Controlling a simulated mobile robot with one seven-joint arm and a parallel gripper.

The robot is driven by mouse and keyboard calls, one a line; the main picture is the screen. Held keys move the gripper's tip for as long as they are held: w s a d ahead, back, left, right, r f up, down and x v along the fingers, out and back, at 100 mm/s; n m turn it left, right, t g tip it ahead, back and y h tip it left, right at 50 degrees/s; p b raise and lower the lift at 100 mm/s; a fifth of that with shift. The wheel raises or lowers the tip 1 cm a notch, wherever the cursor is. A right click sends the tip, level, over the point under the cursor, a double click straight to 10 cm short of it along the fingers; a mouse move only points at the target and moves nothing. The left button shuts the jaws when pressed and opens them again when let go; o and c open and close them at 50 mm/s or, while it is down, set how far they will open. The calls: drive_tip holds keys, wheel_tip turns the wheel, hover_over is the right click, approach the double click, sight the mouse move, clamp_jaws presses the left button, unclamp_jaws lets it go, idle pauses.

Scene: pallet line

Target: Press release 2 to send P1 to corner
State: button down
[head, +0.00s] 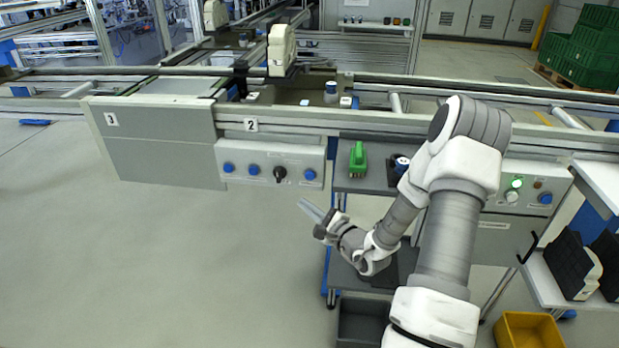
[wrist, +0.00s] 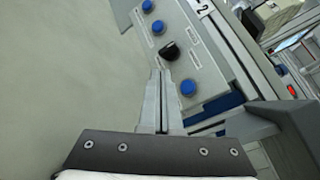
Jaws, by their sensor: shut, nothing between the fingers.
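The station 2 control panel (head: 265,158) is a pale box under the conveyor rail, below the label 2 (head: 251,125). It carries blue buttons at the left (head: 228,168), the middle (head: 253,170) and the right (head: 309,174), with a black knob (head: 280,173) before the right one. In the wrist view the panel (wrist: 185,60) runs diagonally, with the right button (wrist: 188,87) close to my fingertips. Their printed labels are too small to read. My gripper (head: 305,204) is shut and empty, below and in front of the panel, apart from it. Which thing is P1 I cannot tell.
A small shelf with a green object (head: 357,160) stands right of the panel. Another panel (head: 520,190) with a lit green lamp is further right. The conveyor (head: 430,121) runs above. The floor (head: 150,260) at left is clear. A yellow bin (head: 528,330) stands lower right.

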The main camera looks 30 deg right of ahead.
sight(305, 178)
drive_tip(key=shift+w+d+b, duration=0.15)
drive_tip(key=shift+w+d, duration=0.65)
drive_tip(key=shift+w, duration=0.35)
drive_tip(key=shift+w+d+b, duration=0.1)
drive_tip(key=shift+w+d, duration=0.65)
drive_tip(key=shift+w, duration=0.35)
drive_tip(key=shift+w+d+b, duration=0.15)
drive_tip(key=shift+w+d, duration=0.65)
drive_tip(key=shift+w, duration=0.35)
drive_tip(key=shift+w, duration=0.1)
drive_tip(key=shift+w+d, duration=0.2)
drive_tip(key=shift+w, duration=0.05)
drive_tip(key=shift+w+d+b, duration=0.25)
drive_tip(key=shift+w+b, duration=0.1)
drive_tip(key=shift+w, duration=0.05)
drive_tip(key=shift+s, duration=0.1)
idle(0.3)
drive_tip(key=shift+s+a, duration=0.45)
drive_tip(key=shift+s, duration=0.2)
